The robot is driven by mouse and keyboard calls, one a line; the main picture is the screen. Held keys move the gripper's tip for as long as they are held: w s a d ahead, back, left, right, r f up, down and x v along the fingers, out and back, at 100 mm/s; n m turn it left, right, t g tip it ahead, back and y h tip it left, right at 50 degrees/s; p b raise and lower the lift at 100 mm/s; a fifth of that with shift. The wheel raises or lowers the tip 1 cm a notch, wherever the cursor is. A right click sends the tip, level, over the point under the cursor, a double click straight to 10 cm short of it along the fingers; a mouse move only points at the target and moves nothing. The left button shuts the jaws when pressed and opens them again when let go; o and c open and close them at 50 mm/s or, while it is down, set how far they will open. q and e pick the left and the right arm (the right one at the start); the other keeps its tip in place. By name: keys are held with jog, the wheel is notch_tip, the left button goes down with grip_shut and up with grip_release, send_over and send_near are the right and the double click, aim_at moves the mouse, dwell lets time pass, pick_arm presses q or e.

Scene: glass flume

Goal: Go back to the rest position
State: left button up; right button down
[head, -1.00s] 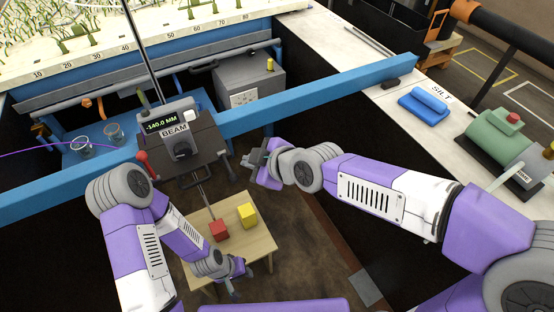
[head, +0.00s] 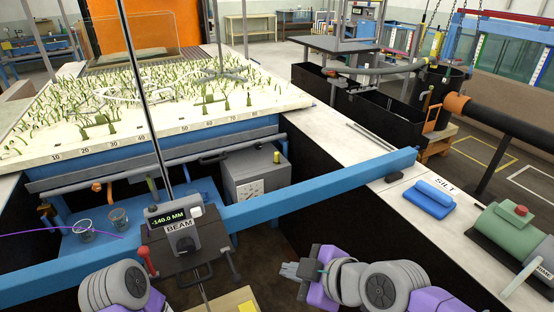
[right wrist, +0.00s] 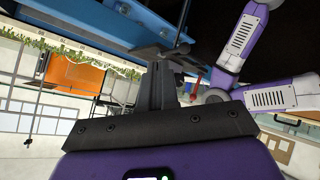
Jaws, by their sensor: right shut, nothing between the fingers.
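My right gripper (head: 300,270) is shut and empty in the head view, in the open space right of the beam unit and below the blue beam. Its dark fingers (right wrist: 163,85) show close together in the right wrist view, with nothing between them. My left arm's grey joint comes in at the bottom left of the head view. The left gripper is outside the head view, and I cannot make it out in the right wrist view.
The blue beam (head: 320,188) crosses in front, carrying the beam unit (head: 180,240) with its "-140.0 MM" display. A grey box (head: 256,178) stands behind it. On the right ledge lie a blue block (head: 429,199) by the SILT label and a green motor (head: 511,234).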

jog(key=w+d+f+m+g+h, duration=0.1)
jog(key=w+f+m, duration=0.15)
jog(key=f, duration=0.55)
jog(key=w+d+f+m+g+h, duration=0.1)
jog(key=f+m, duration=0.3)
jog(key=f, duration=0.5)
jog(key=w+d+f+m+g+h, duration=0.1)
jog(key=w+f+m, duration=0.15)
jog(key=f, duration=0.55)
jog(key=s+d+f+m+g, duration=0.1)
jog(key=s+f+m, duration=0.3)
jog(key=s+f, duration=0.3)
jog(key=s+d+f+m+g, duration=0.1)
jog(key=s+f+m, duration=0.4)
jog(key=f, duration=1)
jog(key=shift+s+f+g, duration=0.15)
jog(key=shift+s+g, duration=0.55)
jog(key=shift+s, duration=0.15)
